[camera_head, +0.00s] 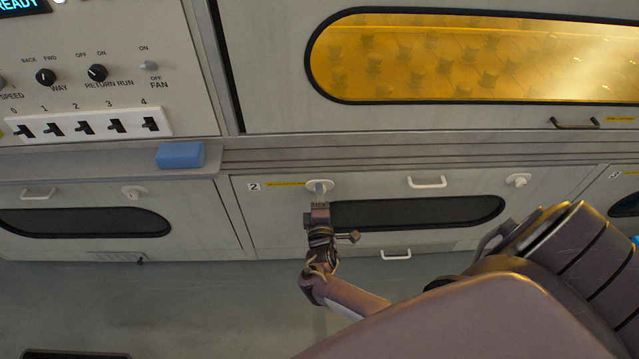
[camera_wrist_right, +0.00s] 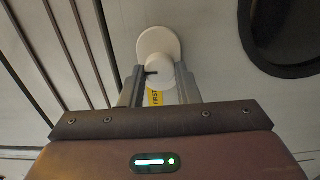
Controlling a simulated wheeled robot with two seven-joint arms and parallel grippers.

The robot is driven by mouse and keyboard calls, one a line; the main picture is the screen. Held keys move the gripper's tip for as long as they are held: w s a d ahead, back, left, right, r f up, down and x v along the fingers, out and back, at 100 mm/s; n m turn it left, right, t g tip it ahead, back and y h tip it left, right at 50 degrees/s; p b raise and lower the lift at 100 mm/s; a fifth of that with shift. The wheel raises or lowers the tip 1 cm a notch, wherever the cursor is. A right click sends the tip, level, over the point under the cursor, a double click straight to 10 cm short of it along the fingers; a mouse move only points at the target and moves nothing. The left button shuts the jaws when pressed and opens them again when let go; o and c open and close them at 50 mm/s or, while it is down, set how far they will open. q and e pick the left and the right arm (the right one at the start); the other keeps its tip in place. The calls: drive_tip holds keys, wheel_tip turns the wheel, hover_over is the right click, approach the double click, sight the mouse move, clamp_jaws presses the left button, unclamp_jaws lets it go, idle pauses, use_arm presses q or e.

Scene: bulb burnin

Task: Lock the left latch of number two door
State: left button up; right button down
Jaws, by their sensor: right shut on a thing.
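The number two door (camera_head: 285,225) is a pale panel with a "2" label and a dark oblong window (camera_head: 420,213). Its left latch (camera_head: 319,185) is a white round knob with a lever near the door's top left corner. My right gripper (camera_head: 319,202) reaches up from below and is shut on the latch. In the right wrist view the fingers (camera_wrist_right: 160,88) close on both sides of the latch's white lever (camera_wrist_right: 161,66); part of the lever is hidden between them. The right latch (camera_head: 518,180) is a similar white knob at the door's top right. My left gripper is not in view.
A white handle (camera_head: 427,182) sits at the door's top middle and another (camera_head: 396,254) below the window. A blue block (camera_head: 180,155) lies on the ledge (camera_head: 110,162) to the upper left. A control panel (camera_head: 100,70) and a large amber window (camera_head: 470,58) are above.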

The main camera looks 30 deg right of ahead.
drive_tip(key=c, duration=1.1)
unclamp_jaws()
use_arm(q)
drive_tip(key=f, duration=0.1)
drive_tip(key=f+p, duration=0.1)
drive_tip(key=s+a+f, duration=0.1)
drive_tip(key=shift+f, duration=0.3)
use_arm(e)
drive_tip(key=v, duration=0.7)
drive_tip(key=shift+s+a, duration=0.2)
drive_tip(key=shift+s, duration=0.15)
